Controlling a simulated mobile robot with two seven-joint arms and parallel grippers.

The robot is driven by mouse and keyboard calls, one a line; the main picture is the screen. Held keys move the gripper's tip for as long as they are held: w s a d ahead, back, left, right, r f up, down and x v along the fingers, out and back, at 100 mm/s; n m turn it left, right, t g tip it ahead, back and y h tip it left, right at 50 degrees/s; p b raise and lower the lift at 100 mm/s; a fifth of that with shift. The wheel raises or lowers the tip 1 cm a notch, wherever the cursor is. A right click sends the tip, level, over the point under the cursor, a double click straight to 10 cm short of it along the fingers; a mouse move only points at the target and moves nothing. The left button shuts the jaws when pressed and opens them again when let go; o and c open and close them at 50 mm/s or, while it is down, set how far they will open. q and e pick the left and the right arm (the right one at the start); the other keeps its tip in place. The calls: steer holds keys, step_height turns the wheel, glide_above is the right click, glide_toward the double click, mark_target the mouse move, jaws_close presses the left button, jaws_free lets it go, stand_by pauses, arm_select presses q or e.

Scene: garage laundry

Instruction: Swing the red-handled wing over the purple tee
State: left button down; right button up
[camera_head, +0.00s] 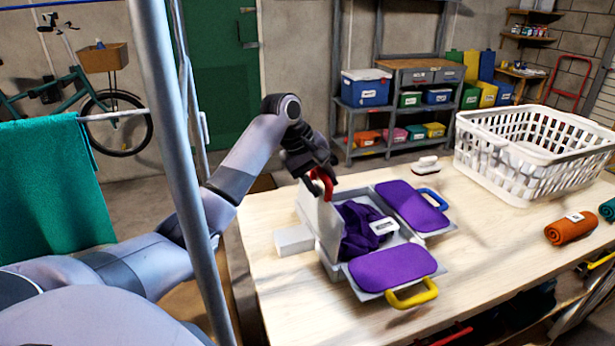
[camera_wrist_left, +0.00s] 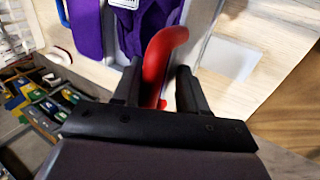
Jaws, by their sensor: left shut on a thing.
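The folding board lies on the table with a purple tee (camera_head: 360,228) bunched on its middle panel. The tee also shows in the left wrist view (camera_wrist_left: 145,30). The wing with the red handle (camera_head: 322,183) stands raised and tilted at the board's left side, its pale panel (camera_head: 318,222) facing the tee. My left gripper (camera_head: 316,172) is shut on the red handle, which shows between the fingers in the left wrist view (camera_wrist_left: 160,62). My right gripper is not in view.
A white block (camera_head: 293,240) sits left of the board. A white laundry basket (camera_head: 535,150), an orange rolled cloth (camera_head: 571,228) and a brush (camera_head: 427,165) are on the table to the right and back. A grey post (camera_head: 185,170) crosses the left foreground.

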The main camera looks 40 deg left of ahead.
arm_select(q)
steer(key=shift+w+d+f+g, duration=0.5)
steer(key=shift+d+f+g, duration=0.05)
steer(key=shift+g, duration=0.05)
steer(key=shift+w+d+y, duration=0.1)
steer(key=shift+w+y, duration=0.05)
steer(key=shift+y, duration=0.15)
steer(key=c, duration=1.1)
jaws_free()
steer(key=shift+o, duration=0.2)
steer(key=shift+w, duration=0.1)
steer(key=shift+a+r, duration=0.2)
steer(key=shift+r, duration=0.05)
